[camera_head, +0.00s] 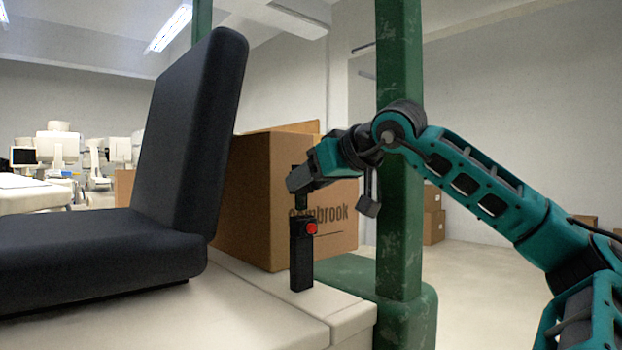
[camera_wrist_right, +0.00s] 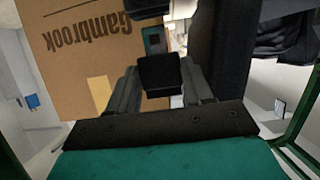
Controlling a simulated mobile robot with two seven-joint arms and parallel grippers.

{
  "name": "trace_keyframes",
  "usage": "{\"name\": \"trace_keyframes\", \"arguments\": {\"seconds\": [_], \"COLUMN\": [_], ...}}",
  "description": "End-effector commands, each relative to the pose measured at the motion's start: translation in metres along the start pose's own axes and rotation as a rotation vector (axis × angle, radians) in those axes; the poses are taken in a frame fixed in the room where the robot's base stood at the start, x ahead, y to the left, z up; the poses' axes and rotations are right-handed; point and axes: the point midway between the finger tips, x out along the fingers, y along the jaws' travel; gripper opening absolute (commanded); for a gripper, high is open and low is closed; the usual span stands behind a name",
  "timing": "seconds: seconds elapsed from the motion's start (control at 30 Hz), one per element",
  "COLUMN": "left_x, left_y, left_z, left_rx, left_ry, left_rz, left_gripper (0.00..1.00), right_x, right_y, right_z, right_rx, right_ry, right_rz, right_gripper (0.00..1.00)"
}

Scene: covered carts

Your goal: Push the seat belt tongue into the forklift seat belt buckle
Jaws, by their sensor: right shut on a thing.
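The black seat belt buckle (camera_head: 301,262) stands upright on the pale ledge beside the seat, with a red button (camera_head: 311,228) near its top. My right gripper (camera_head: 301,188) is directly above it, pointing down. In the right wrist view its fingers (camera_wrist_right: 160,88) are shut on a black block, the seat belt tongue (camera_wrist_right: 160,74). In the head view only a dark bit of the tongue shows between gripper and buckle. I cannot tell whether its metal end is in the slot. The buckle is not clearly seen in the wrist view. My left gripper is out of view.
The black forklift seat (camera_head: 190,150) stands left of the buckle. A cardboard box (camera_head: 258,190) is close behind the gripper, and also shows in the wrist view (camera_wrist_right: 75,55). A green post (camera_head: 392,250) rises right of the buckle, behind my right arm.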

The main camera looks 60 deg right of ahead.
Motion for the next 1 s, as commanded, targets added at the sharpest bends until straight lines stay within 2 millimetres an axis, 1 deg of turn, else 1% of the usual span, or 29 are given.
{"name": "trace_keyframes", "arguments": {"seconds": [0.5, 1.0], "left_x": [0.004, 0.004], "left_y": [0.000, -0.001], "left_z": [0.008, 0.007], "left_rx": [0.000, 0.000], "left_ry": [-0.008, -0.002], "left_rz": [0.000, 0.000], "left_gripper": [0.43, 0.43], "right_x": [0.005, 0.010], "right_y": [0.000, 0.000], "right_z": [0.013, 0.024], "right_rx": [0.000, -0.002], "right_ry": [0.000, 0.001], "right_rz": [0.001, 0.001], "right_gripper": [0.18, 0.18]}}
